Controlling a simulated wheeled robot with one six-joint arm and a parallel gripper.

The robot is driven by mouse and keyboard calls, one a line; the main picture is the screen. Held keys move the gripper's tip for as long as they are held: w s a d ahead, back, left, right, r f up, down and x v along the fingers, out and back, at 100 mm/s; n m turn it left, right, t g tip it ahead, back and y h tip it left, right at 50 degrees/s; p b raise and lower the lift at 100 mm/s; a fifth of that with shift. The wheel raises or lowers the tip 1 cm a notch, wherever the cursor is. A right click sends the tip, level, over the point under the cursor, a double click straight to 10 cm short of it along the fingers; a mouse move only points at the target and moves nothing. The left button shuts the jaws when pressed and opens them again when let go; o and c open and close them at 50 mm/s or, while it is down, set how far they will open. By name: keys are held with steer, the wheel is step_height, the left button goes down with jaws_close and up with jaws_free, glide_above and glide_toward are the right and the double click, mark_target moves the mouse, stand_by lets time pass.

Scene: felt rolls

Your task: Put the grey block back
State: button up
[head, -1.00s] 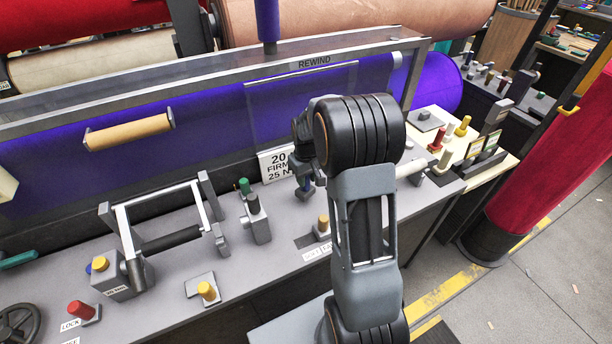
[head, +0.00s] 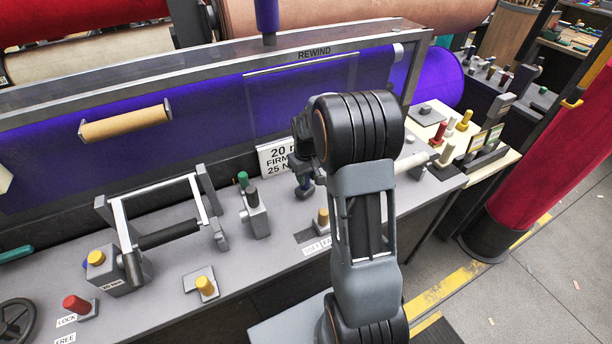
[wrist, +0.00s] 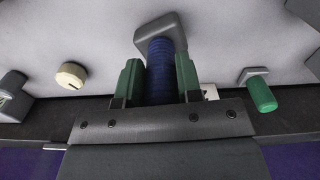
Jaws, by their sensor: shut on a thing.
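My gripper (wrist: 158,82) is shut on the blue ribbed post of the grey block, with one green fingertip on each side of the post. The grey block (wrist: 163,32) is at the far end of the post in the wrist view. In the head view the grey block (head: 304,193) is small and dark below my gripper (head: 303,168), over the grey bench, partly hidden by my arm. I cannot tell whether its underside touches the bench.
A green peg (wrist: 262,94) and a cream knob (wrist: 70,76) flank the block in the wrist view. The purple felt web (head: 215,115) runs behind.

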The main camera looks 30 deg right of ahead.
steer(key=shift+f+b, duration=0.3)
steer(key=shift+f, duration=0.15)
steer(key=o, duration=1)
steer(key=shift+r, duration=0.1)
step_height(320, 180, up, 14)
steer(key=shift+b, duration=0.45)
